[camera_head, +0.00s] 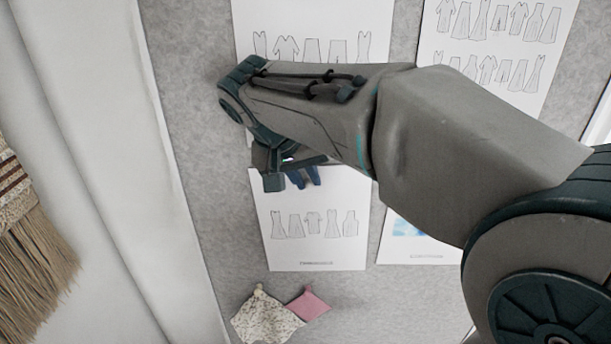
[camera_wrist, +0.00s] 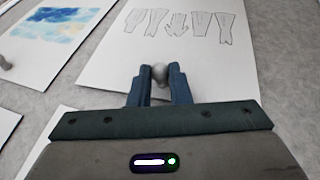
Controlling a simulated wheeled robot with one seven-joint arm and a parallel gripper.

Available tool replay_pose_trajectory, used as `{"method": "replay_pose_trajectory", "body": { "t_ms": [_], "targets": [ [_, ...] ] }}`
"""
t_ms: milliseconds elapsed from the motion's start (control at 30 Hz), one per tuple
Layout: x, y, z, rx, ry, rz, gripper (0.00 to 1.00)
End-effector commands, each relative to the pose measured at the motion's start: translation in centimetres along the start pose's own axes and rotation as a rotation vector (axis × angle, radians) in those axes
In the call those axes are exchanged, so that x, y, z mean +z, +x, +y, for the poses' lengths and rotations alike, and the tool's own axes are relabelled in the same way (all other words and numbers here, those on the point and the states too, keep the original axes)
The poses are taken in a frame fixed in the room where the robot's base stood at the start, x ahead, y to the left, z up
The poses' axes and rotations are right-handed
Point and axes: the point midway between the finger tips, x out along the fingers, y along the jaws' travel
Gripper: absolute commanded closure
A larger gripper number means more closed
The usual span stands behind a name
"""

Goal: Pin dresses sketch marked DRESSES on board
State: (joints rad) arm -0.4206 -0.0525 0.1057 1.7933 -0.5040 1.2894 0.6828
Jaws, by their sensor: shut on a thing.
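A white sheet with a row of clothing outlines (camera_head: 313,252) lies against the grey board (camera_head: 190,85), below my gripper. Its caption is too small to read. The sheet also shows in the wrist view (camera_wrist: 215,55), in front of the fingers. My gripper (camera_head: 304,176) has its blue fingers at the upper part of this sheet. In the wrist view my gripper (camera_wrist: 159,80) is shut on a small grey round-headed pin (camera_wrist: 159,73). The pin's tip is hidden, so I cannot tell whether it touches the sheet or the board.
More sketch sheets hang at the top middle (camera_head: 310,18) and top right (camera_head: 500,45). A blue watercolour sheet (camera_head: 408,232) is at the right, partly behind my arm. Patterned cloth (camera_head: 265,316) and pink cloth (camera_head: 308,304) lie below. A straw broom (camera_head: 30,255) is far left.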

Motion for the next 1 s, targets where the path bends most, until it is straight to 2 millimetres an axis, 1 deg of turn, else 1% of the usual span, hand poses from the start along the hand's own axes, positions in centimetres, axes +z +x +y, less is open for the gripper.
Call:
{"method": "replay_pose_trajectory", "body": {
  "t_ms": [467, 500, 533, 567, 867, 933, 1000],
  "targets": [
    [-0.5, 0.2, 0.0, 0.000, 0.001, 0.001, 0.99],
    [-0.5, 0.2, 0.0, 0.000, 0.001, 0.001, 0.72],
    [-0.5, 0.2, 0.0, 0.000, 0.001, 0.001, 0.64],
    [-0.4, 0.2, 0.0, 0.000, 0.001, 0.000, 0.58],
    [-0.4, 0.1, 0.0, 0.000, 0.000, 0.000, 0.58],
    [-0.4, -0.3, 0.0, 0.000, 0.001, 0.001, 0.58],
    [-0.5, -1.2, -0.1, -0.002, 0.001, 0.004, 0.58]
  ]
}}
